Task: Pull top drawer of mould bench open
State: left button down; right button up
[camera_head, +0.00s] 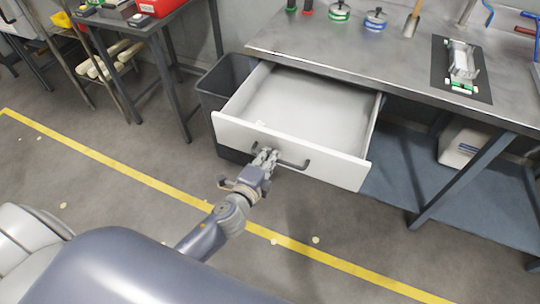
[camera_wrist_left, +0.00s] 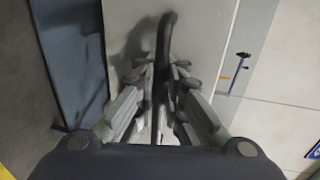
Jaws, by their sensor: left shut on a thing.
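The top drawer (camera_head: 300,106) of the mould bench (camera_head: 395,75) stands pulled out from under the bench top. Its inside looks empty and pale. The drawer has a white front (camera_head: 341,166) with a dark bar handle (camera_head: 292,163). My left gripper (camera_head: 265,158) is shut on the handle near its left part. In the left wrist view my two fingers (camera_wrist_left: 160,85) close around the dark handle (camera_wrist_left: 166,38) in front of the white drawer front (camera_wrist_left: 200,30). My right gripper is in neither view.
A dark bin (camera_head: 227,78) stands just left of the drawer. A second table (camera_head: 150,25) with a red box (camera_head: 160,7) is at the upper left. A mat with a small device (camera_head: 462,65) lies on the bench. Floor before the drawer is clear, crossed by a yellow line (camera_head: 150,180).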

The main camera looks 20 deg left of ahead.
pick_arm(q)
jog(key=shift+r, duration=0.1)
jog(key=c, duration=2)
grip_release()
jog(key=shift+o, duration=0.2)
jog(key=v, duration=1.2)
